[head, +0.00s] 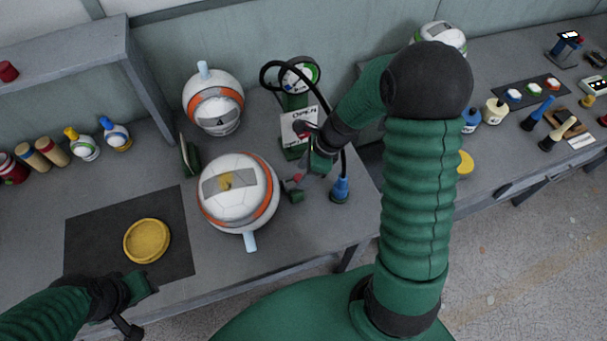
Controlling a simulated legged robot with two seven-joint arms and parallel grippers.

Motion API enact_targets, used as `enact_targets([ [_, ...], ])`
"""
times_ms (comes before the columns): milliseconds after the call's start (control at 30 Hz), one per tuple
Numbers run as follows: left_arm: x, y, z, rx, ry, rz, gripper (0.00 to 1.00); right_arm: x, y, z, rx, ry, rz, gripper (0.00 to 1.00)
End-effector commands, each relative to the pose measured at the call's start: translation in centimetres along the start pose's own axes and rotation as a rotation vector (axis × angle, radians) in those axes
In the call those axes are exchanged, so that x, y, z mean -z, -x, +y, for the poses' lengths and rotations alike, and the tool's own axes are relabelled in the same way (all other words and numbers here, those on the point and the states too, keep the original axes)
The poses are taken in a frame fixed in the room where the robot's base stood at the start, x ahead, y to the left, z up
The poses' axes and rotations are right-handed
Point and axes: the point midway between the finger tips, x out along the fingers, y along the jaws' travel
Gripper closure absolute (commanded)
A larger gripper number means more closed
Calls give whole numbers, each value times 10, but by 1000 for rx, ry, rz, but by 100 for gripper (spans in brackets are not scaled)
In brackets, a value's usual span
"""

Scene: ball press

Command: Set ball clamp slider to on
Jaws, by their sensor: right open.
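A white plate marked OPEN (299,122) stands upright on a green stand below a round gauge. A small dark and red part shows in front of the plate; I cannot tell whether it is the clamp slider. A white and orange ball (238,192) sits on the bench just left of my right gripper.
A second ball (214,100) is behind. A yellow dish (147,241) lies on a dark mat (90,231). A shelf (70,52) rises at the left.

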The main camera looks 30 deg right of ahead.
Motion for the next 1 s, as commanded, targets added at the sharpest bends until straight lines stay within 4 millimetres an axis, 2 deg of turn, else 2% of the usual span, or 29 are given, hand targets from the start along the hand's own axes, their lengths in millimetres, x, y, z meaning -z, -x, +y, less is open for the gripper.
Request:
enact_targets([
  [100, 0, -2, 0, 0, 1, 0, 64, 2, -12, -1, -2, -1, -1, 52],
  [367, 0, -2, 0, 0, 1, 0, 64, 6, -13, -3, -3, -2, -6, 52],
  [767, 0, -2, 0, 0, 0, 0, 64, 2, -13, -3, 2, -1, -2, 100],
  [1000, 0, -2, 0, 0, 1, 0, 64, 2, -12, -5, 3, 0, -5, 100],
])
